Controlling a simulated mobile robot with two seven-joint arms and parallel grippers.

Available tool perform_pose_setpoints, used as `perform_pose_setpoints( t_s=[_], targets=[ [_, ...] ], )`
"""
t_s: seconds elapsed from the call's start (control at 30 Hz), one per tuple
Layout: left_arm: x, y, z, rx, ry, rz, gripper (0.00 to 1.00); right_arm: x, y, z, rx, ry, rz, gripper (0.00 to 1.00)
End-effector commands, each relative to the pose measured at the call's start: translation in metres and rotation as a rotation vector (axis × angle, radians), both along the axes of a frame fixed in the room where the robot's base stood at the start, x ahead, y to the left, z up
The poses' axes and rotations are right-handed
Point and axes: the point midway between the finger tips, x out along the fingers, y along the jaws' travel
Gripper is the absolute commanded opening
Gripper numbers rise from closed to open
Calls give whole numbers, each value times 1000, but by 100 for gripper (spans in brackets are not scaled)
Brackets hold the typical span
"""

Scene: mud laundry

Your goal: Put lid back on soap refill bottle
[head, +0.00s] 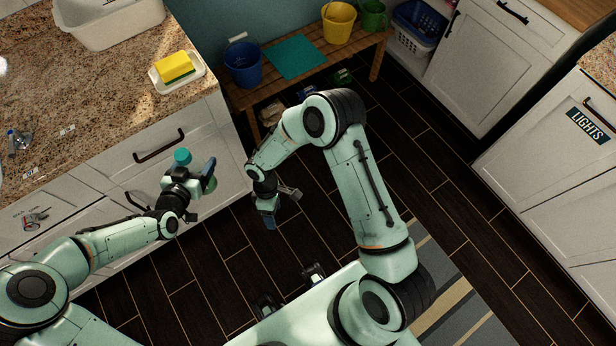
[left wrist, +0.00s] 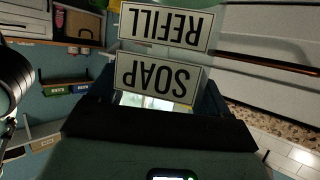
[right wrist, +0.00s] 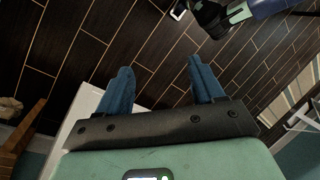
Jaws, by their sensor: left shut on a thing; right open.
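My left gripper (head: 203,177) is shut on the soap refill bottle in front of the white drawers. In the left wrist view, the bottle (left wrist: 157,80) fills the space between the fingers, its "SOAP REFILL" label upside down in that picture. In the head view, the gripper hides most of the bottle. A small round teal piece (head: 182,156) shows just above the gripper; I cannot tell whether it is the lid or part of the bottle. My right gripper (head: 279,207) is open and empty over the dark floor. Its spread fingers (right wrist: 160,90) also show in the right wrist view.
The granite counter (head: 100,110) at the left holds a yellow sponge (head: 175,67) on a white dish and a white basin (head: 108,22). A wooden bench (head: 272,92) with blue, yellow and green buckets stands at the back. The floor between the cabinets is mostly clear.

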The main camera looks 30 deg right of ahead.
Motion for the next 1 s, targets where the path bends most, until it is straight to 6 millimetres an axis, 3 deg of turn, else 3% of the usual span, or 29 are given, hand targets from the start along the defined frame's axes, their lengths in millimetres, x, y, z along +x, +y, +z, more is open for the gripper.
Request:
perform_pose_setpoints(
  t_s=[0.03, 0.2, 0.5, 0.7, 1.0],
  targets=[
    [0, 0, 1, -1, -1, 0, 0, -22, -1, -15, 29, 28, -104, 67],
    [0, 0, 1, -1, -1, 0, 0, -80, -3, -48, 80, 83, -509, 67],
    [0, 0, 1, -1, -1, 0, 0, -154, -30, -68, -9, 105, -1087, 67],
    [0, 0, 1, 0, -1, 0, 0, -171, -42, -69, -59, 92, -1226, 67],
    [0, 0, 1, -1, -3, 0, 0, -172, -43, -69, -63, 89, -1237, 67]
  ],
)
